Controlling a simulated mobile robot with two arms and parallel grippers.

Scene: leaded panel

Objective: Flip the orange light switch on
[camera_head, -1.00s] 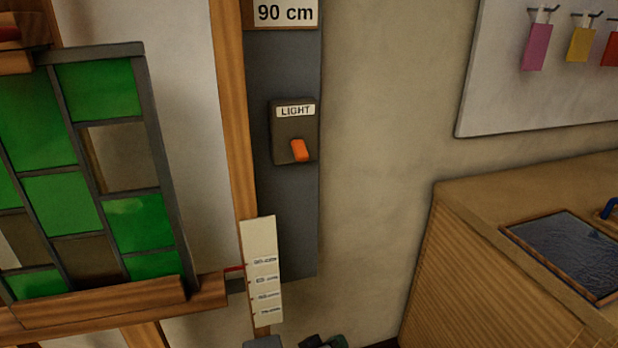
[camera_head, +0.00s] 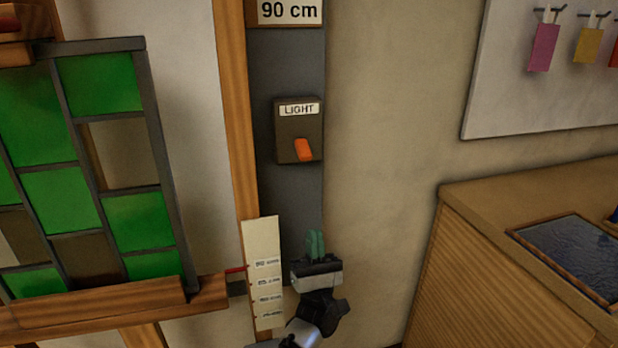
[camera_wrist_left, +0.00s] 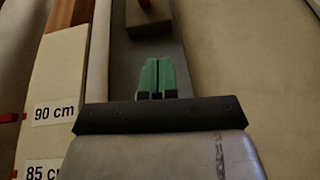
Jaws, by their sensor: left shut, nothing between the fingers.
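The orange light switch (camera_head: 303,149) is a small lever on a dark box (camera_head: 297,128) labelled LIGHT, mounted on a grey upright panel. The lever tilts downward. My left gripper (camera_head: 315,243) is below the box, with its green fingers pointing up and closed together, empty. A clear gap lies between the fingertips and the lever. My right gripper is not in view.
A scale strip (camera_head: 262,275) with printed labels stands just left of my left gripper. A leaded panel with green panes (camera_head: 62,200) rests on a wooden ledge (camera_head: 110,309) at left. A wooden counter (camera_head: 520,270) stands at right. Bare wall lies between.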

